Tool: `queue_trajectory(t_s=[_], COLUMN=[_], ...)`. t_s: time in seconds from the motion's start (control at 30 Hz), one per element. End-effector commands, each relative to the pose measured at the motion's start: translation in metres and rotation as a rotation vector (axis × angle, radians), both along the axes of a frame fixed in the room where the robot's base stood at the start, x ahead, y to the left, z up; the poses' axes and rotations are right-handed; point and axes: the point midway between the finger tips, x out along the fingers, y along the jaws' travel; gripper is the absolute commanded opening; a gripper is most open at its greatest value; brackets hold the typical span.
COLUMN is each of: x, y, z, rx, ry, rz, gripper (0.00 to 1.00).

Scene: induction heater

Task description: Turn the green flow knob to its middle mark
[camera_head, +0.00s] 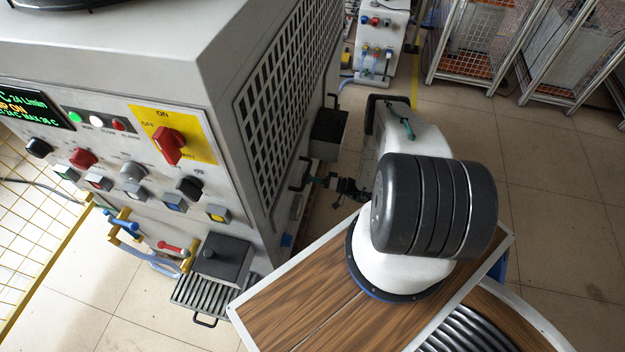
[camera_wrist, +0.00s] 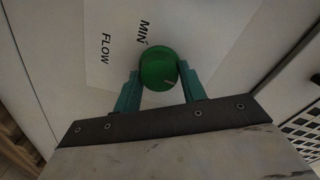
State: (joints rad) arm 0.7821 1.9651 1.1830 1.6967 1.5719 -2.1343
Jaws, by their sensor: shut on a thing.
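The round green flow knob (camera_wrist: 157,66) is in the upper middle of the wrist view, on a pale panel. A short pale line shows on its face near the lower right edge. The word MIN (camera_wrist: 144,30) is printed just above the knob, and FLOW (camera_wrist: 105,48) to its left. No middle mark can be made out. My gripper (camera_wrist: 159,72) is shut on the knob, one teal finger on each side. In the head view my gripper (camera_head: 308,181) reaches the machine's right side wall, and the knob cannot be made out there.
The machine's front panel (camera_head: 125,165) has a red switch (camera_head: 168,145), several knobs and buttons, and a lit display (camera_head: 32,110). A black box (camera_head: 328,126) juts from the side wall beyond my gripper. A grey tray (camera_head: 205,297) sticks out low in front. Tiled floor is open at right.

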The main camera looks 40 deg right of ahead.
Motion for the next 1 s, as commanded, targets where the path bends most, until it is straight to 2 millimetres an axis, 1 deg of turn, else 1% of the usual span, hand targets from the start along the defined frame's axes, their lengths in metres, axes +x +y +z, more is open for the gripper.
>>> queue_trajectory(t_s=[0.57,0.6,0.63,0.67,0.9,1.0], x=[0.0001,0.0001,0.0001,0.0001,-0.0001,-0.0033], y=[-0.0012,-0.0012,-0.0011,-0.0011,-0.0005,-0.0036], z=[-0.0001,-0.0001,-0.0001,-0.0001,0.0000,-0.0001], rx=[-0.026,-0.026,-0.026,-0.026,-0.025,-0.025], ry=[-0.019,-0.019,-0.019,-0.019,-0.019,-0.019], rz=[-0.003,-0.003,-0.003,-0.003,-0.001,-0.003], gripper=[0.18,0.49,0.58,0.63,0.63,0.63])
